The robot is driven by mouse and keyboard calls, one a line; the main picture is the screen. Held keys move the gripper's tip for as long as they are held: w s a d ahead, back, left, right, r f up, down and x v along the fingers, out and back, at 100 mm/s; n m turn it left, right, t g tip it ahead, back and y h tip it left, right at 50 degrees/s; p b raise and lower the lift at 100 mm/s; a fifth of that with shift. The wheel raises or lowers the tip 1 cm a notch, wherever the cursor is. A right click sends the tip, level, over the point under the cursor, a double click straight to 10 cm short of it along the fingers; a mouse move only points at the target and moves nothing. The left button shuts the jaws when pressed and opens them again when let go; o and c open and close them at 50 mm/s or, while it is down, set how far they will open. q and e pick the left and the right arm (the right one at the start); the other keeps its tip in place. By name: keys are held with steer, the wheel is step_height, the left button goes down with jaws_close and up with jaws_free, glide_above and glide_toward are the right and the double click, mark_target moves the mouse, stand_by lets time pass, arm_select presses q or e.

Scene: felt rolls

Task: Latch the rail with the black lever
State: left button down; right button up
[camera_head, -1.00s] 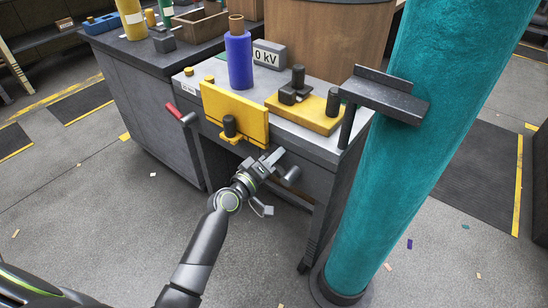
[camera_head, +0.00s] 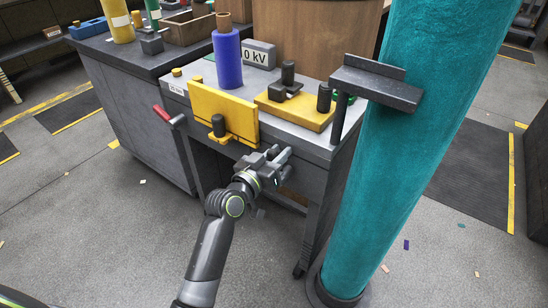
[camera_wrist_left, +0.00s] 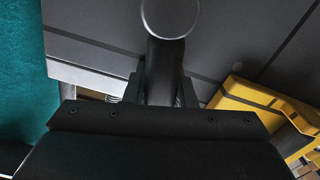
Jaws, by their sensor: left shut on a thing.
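The black lever shows in the wrist view as a dark shaft (camera_wrist_left: 165,65) with a round grey end (camera_wrist_left: 170,14). In the head view the black lever (camera_head: 287,173) is at the front of the grey bench, mostly hidden by my gripper. My left gripper (camera_head: 278,157) is shut on the lever; in the wrist view its fingers (camera_wrist_left: 162,92) lie on both sides of the shaft. A yellow upright plate (camera_head: 222,112), perhaps the rail, stands along the bench's front edge, left of the gripper. My right gripper is not in view.
A red-handled lever (camera_head: 163,114) sticks out at the bench's left. A teal roll (camera_head: 385,180) stands close on the right, beside a dark bracket (camera_head: 375,88). A yellow block with black pegs (camera_head: 298,112) and a blue-purple roll (camera_head: 228,62) are on the bench.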

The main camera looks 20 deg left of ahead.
arm_select(q)
steer(key=shift+s+d+r+m+b, duration=0.15)
steer(key=shift+d+m+b, duration=0.15)
steer(key=shift+m, duration=0.3)
steer(key=shift+s+d+f+m+b, duration=0.1)
steer(key=shift+d+m+b, duration=0.15)
steer(key=shift+m, duration=0.35)
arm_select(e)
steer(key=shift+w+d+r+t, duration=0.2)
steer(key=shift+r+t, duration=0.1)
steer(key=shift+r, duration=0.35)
arm_select(q)
steer(key=shift+d, duration=0.1)
steer(key=c, duration=1.2)
jaws_free()
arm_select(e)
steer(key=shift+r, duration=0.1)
arm_select(q)
steer(key=v, duration=1.7)
steer(key=shift+s, duration=0.2)
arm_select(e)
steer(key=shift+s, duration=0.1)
